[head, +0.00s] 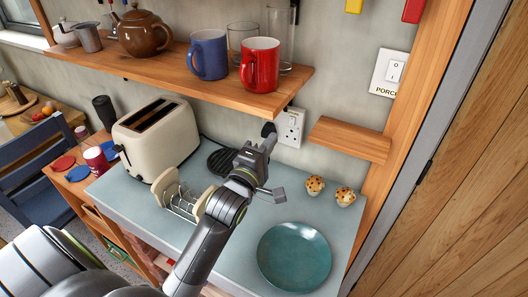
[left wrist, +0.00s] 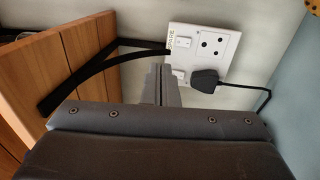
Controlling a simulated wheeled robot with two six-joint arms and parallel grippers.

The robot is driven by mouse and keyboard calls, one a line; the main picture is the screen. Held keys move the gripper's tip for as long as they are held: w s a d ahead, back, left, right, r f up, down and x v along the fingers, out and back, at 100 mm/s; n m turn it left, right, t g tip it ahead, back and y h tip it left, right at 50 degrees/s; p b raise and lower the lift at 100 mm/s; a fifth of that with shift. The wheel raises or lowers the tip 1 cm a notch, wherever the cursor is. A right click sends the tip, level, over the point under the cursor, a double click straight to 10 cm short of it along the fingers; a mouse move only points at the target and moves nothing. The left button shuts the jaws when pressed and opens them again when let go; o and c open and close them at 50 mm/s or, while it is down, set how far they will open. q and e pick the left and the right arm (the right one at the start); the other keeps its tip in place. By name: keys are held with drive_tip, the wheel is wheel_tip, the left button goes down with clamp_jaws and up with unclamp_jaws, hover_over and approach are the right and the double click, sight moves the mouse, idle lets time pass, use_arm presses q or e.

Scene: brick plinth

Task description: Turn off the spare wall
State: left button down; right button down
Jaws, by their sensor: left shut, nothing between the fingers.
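The white double wall socket (head: 291,127) is on the wall under the wooden shelf. In the left wrist view it appears turned sideways, as a white plate (left wrist: 226,50). The switch (left wrist: 184,42) by the "SPARE" label (left wrist: 171,41) belongs to the empty outlet. A second switch (left wrist: 178,74) is by the outlet holding a black plug (left wrist: 205,80). I cannot tell either switch's position. My left gripper (head: 268,141) is shut and empty, in front of the plate's left side; its fingertips (left wrist: 160,68) appear beside the second switch. Contact is not clear. My right gripper is not in view.
The shelf (head: 190,76) with mugs, glasses and a teapot overhangs the socket. A toaster (head: 157,137), a toast rack (head: 181,199), muffins (head: 345,196) and a teal plate (head: 294,257) stand on the counter. A small wooden shelf (head: 349,139) and a "PORCH" switch (head: 391,73) are to the right.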

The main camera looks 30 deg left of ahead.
use_arm(q)
drive_tip(key=s, duration=0.2)
drive_tip(key=shift+s+r, duration=0.2)
drive_tip(key=shift+s, duration=0.2)
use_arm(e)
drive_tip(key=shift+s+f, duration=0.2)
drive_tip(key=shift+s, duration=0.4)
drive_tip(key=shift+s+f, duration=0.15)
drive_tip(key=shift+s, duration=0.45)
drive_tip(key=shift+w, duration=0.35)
